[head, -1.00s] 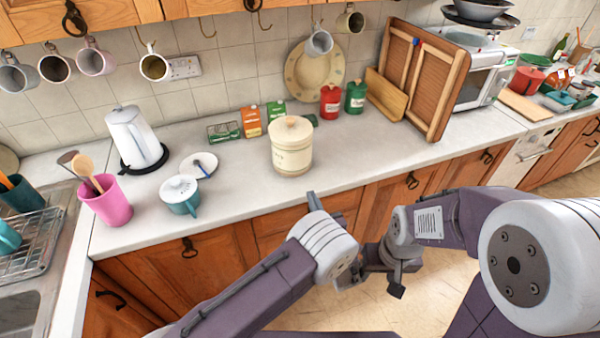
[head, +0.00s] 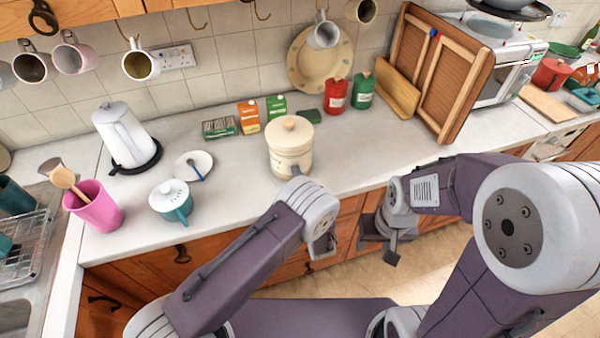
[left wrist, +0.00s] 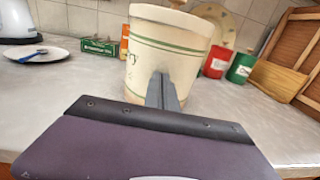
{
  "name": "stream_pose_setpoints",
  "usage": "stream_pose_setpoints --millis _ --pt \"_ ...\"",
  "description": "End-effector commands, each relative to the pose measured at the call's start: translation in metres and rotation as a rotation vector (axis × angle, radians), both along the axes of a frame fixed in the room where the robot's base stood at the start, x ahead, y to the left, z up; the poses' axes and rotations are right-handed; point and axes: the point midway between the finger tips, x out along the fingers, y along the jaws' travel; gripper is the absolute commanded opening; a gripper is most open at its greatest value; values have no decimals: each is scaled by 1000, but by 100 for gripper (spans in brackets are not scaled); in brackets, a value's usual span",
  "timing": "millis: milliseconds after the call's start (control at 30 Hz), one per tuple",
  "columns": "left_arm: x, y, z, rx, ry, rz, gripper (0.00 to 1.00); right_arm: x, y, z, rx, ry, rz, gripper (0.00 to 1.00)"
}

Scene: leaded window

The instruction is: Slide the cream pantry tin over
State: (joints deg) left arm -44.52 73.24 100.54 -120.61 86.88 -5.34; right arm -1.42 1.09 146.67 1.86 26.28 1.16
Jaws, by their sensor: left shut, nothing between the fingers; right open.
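The cream pantry tin (head: 288,155), with a pale wooden knob on its lid, stands upright on the worktop. It fills the upper middle of the left wrist view (left wrist: 165,50), showing green bands and part of its lettering; its top is cut off there. My left gripper (head: 297,171) is shut and empty, low at the tin's near side. Its fingers (left wrist: 162,90) overlap the tin's lower right front in the left wrist view; I cannot tell whether they touch it. My right gripper (head: 378,245) is open and empty, below and right of the tin, in front of the cupboards.
Behind the tin are an orange carton (head: 249,117), a green carton (head: 276,106), and red (head: 336,94) and green (head: 363,90) canisters. Worktop right of the tin is clear.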

Motion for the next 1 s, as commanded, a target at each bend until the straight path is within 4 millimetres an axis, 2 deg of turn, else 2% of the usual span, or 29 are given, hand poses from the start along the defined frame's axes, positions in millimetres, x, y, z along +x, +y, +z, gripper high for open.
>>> stream_pose_setpoints --millis 333,700,833,1000 --pt "5 2 -3 -2 0 2 0 0 0 -5 0 0 0 50" --pt "89 24 -8 -6 -2 4 0 0 0 -62 0 0 0 50" --pt "104 28 -5 -2 0 1 0 0 0 -69 0 0 0 50" --pt "108 28 0 0 0 0 0 0 0 -68 0 0 0 50"
